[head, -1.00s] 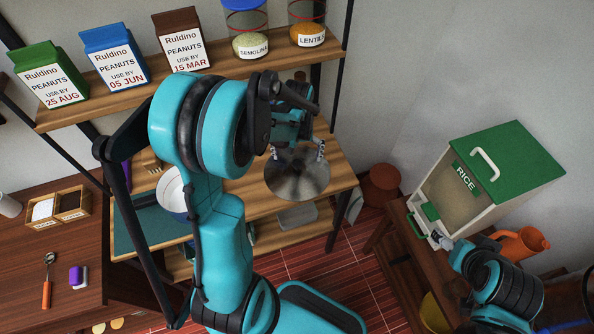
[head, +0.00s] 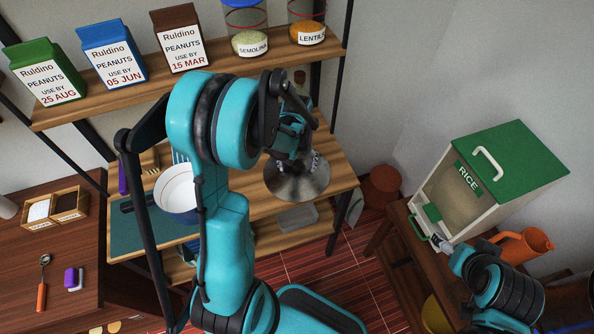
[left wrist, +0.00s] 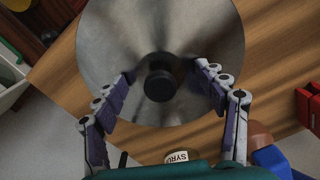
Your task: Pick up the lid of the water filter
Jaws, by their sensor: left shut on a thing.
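The water filter lid is a shiny round metal cone (head: 297,186) over the shelf's right end in the head view. In the left wrist view the lid (left wrist: 110,45) fills the upper middle, with a black knob (left wrist: 159,86) at its centre. My left gripper (head: 300,162) is above the lid. In its wrist view its two fingers (left wrist: 163,88) stand on either side of the knob, shut on the lid. Any contact with the knob is not clear, and what is under the lid is hidden. My right gripper (head: 437,243) is at the rice box's front; its fingers are too small to read.
The wooden shelf (head: 335,172) carries a white bowl (head: 177,190) left of the lid. Peanut cartons (head: 115,60) and jars (head: 307,25) stand on the upper shelf. The rice box (head: 495,170) and an orange watering can (head: 525,245) stand at right. A syrup label (left wrist: 178,157) shows near my left gripper.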

